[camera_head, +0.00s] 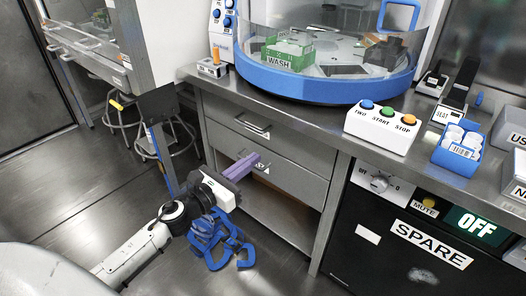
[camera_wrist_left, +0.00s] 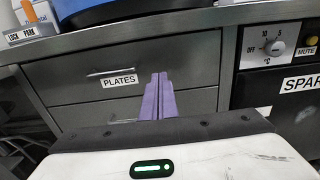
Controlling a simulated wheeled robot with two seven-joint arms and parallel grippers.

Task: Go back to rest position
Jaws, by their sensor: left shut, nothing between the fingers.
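My left gripper (camera_head: 243,165) is shut and empty, its two purple fingers pressed together in front of the drawers under the bench. In the left wrist view the gripper's fingers (camera_wrist_left: 159,92) point forward toward the drawer fronts. The upper drawer (camera_wrist_left: 110,75) carries a PLATES label and looks closed. The lower drawer (camera_head: 300,183) is partly hidden behind my gripper. I cannot tell from these views whether the fingers touch a drawer. My right gripper does not show in either view.
A bench (camera_head: 330,112) carries a blue-rimmed round machine (camera_head: 330,84), a button box (camera_head: 382,128) and a blue rack of tubes (camera_head: 457,150). A black SPARE unit (camera_head: 385,245) stands below at the right. A stool (camera_head: 150,140) is at the left. Open floor (camera_head: 70,190) lies left of my arm.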

